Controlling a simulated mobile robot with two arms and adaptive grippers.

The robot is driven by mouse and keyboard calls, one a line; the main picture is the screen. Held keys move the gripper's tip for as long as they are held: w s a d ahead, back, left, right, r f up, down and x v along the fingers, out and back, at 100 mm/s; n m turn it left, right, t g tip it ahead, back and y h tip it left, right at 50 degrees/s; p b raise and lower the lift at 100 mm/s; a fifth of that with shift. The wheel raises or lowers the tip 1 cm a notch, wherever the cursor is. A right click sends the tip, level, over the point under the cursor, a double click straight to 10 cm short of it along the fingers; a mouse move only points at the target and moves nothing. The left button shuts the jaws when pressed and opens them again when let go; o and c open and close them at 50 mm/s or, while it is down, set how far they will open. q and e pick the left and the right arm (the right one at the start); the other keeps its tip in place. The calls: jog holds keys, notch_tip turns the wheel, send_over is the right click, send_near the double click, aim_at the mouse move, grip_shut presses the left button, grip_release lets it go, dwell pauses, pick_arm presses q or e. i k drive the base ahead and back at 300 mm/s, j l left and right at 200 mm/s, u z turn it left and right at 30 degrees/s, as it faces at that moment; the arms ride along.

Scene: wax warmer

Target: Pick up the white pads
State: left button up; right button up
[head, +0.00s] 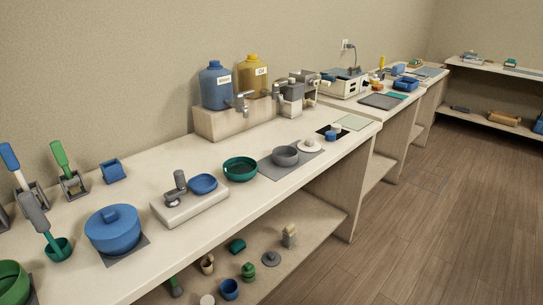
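I cannot pick out anything that is surely the white pads in the head view. A white round disc (311,147) with a grey knob on top lies on the counter, right of a grey bowl. A small pale round piece (336,127) sits by a black mat beyond it. Another pale disc (207,300) lies on the lower shelf, partly cut off by the bottom edge. Neither of my grippers shows in this view.
The long counter (75,272) holds a blue lidded pot (113,231), a scale-like device (188,204), a green bowl (240,168), a grey bowl (285,156) and two dispenser jugs, blue (216,88) and yellow (252,77). The wooden floor (440,225) at right is clear.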

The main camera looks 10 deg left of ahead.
aim_at(336, 127)
jog(key=i+l+u, duration=0.3)
jog(key=i, duration=0.25)
jog(key=i+l+u, duration=0.3)
jog(key=i, duration=0.2)
